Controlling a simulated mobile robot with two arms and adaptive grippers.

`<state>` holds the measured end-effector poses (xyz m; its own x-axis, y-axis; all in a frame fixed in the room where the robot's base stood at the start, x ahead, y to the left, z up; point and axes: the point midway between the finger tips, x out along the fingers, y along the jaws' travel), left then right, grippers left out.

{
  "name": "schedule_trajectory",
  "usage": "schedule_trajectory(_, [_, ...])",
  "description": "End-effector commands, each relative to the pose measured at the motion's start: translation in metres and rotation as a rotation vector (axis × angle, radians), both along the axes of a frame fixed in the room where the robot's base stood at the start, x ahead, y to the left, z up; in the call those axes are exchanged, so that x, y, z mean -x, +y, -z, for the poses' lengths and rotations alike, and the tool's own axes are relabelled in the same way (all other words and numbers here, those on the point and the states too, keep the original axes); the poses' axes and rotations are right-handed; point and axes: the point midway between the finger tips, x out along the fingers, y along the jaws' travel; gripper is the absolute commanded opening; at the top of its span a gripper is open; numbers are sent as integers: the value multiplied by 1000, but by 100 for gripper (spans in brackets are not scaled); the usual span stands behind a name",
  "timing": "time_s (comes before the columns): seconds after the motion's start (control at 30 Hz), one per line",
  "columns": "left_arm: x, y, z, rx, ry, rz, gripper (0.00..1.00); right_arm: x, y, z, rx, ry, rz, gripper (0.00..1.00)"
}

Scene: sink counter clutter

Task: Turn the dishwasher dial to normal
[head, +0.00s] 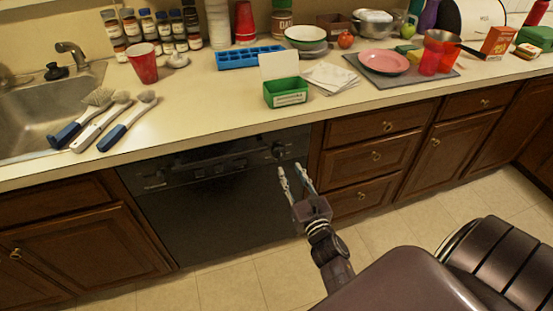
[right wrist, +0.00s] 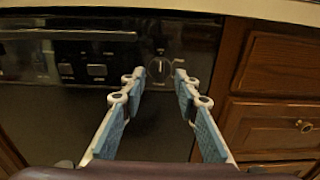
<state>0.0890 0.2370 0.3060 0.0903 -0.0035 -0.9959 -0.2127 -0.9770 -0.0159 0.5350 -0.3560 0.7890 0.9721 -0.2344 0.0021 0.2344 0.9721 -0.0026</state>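The black dishwasher (head: 215,205) is built in under the counter. Its round dial (head: 278,150) is at the right end of the control panel, and it also shows in the right wrist view (right wrist: 159,69). A light mark on the dial looks about upright; the labels around it are too small to read. My right gripper (head: 290,169) is open and empty in front of the panel. In the right wrist view its fingertips (right wrist: 158,76) frame the dial left and right, seemingly short of touching it. My left gripper is not in view.
Wooden drawers (head: 368,158) stand right of the dishwasher. The counter above holds brushes (head: 127,122), a green box (head: 286,93) and other clutter. Square buttons (right wrist: 96,70) sit left of the dial. The floor in front is clear apart from my own body.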

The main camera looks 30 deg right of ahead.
Motion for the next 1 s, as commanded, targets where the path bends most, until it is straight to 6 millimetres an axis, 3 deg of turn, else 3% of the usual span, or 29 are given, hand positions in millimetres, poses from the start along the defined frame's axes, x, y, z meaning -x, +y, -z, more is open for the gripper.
schedule_trajectory(0.5, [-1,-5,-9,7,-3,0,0,-66,-16,0,0,0,-1,29])
schedule_trajectory(0.9, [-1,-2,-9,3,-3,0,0,-74,-17,0,0,1,0,29])
schedule_trajectory(1.0, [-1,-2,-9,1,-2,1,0,-74,-17,0,-1,1,0,18])
